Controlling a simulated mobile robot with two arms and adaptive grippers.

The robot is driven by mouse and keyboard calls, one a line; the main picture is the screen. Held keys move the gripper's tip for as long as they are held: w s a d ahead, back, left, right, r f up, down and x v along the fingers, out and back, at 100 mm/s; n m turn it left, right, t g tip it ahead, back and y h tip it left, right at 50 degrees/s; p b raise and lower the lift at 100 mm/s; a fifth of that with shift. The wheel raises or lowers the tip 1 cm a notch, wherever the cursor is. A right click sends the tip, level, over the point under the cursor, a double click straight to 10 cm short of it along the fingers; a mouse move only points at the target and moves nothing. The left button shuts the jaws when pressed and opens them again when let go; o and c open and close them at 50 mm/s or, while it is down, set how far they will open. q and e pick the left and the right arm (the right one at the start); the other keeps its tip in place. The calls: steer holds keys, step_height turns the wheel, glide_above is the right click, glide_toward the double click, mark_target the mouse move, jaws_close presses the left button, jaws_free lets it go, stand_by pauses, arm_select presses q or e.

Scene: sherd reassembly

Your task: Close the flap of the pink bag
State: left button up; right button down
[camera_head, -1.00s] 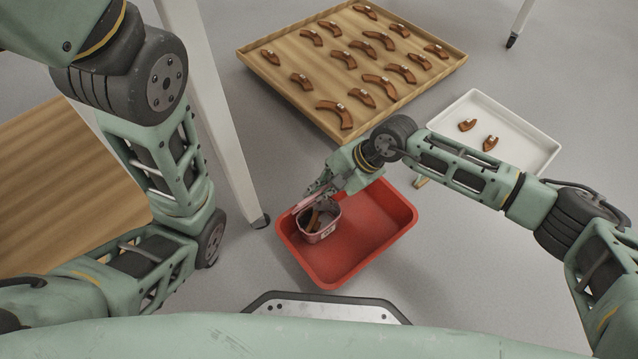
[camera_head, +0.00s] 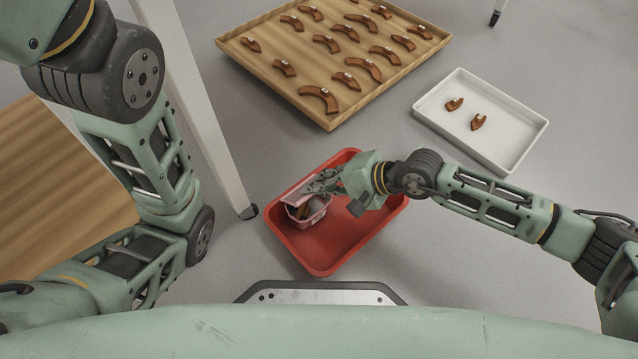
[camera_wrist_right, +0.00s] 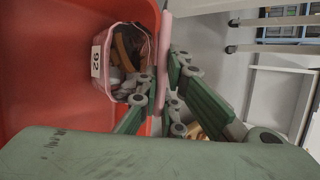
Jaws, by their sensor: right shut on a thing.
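The pink bag (camera_head: 309,216) stands in the left part of the red bin (camera_head: 330,258), its mouth open and dark brown and grey pieces inside. In the right wrist view the bag (camera_wrist_right: 86,84) carries a white number label (camera_wrist_right: 96,61). Its pink flap (camera_head: 297,192) stands up along the far side of the mouth; in the wrist view the flap (camera_wrist_right: 165,40) shows edge-on as a pale strip. My right gripper (camera_head: 318,184) is shut on the flap, its fingers (camera_wrist_right: 166,76) beside the strip. My left gripper is out of view.
A wooden tray (camera_head: 330,118) with several brown sherds lies at the back. A white tray (camera_head: 505,150) with two sherds is at the right. A pale table leg (camera_head: 213,140) stands left of the bin. The bin's right part is empty.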

steer(key=c, duration=1.6)
jaws_free()
steer(key=shift+o, duration=0.2)
steer(key=shift+d+r, duration=0.1)
steer(key=v, duration=1.1)
steer(key=shift+d+r, duration=0.25)
steer(key=shift+d, duration=0.1)
